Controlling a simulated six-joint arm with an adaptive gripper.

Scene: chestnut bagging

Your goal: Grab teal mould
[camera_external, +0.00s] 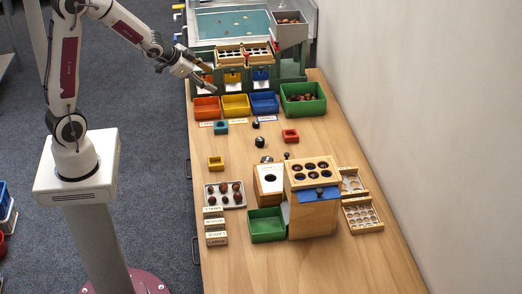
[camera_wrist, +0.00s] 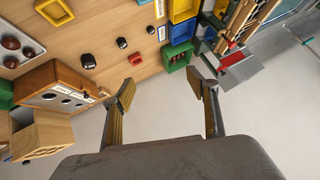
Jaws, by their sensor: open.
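The teal mould (camera_external: 221,127) is a small square block with a hollow top. It sits on the wooden table, just in front of the coloured bins in the external view. In the wrist view only a teal sliver (camera_wrist: 143,2) shows at the top edge, probably the same mould. My gripper (camera_external: 208,81) is up over the back left of the table, near the sorting station, behind and above the mould and apart from it. In the wrist view my gripper (camera_wrist: 162,88) has its fingers spread wide with nothing between them.
Orange (camera_external: 207,114), yellow (camera_external: 236,112) and blue (camera_external: 264,110) bins stand behind the mould, beside a green bin (camera_external: 318,106) of chestnuts. A red mould (camera_external: 290,136) and a yellow mould (camera_external: 215,163) stand nearby. Small dark knobs (camera_external: 260,142) lie right of centre.

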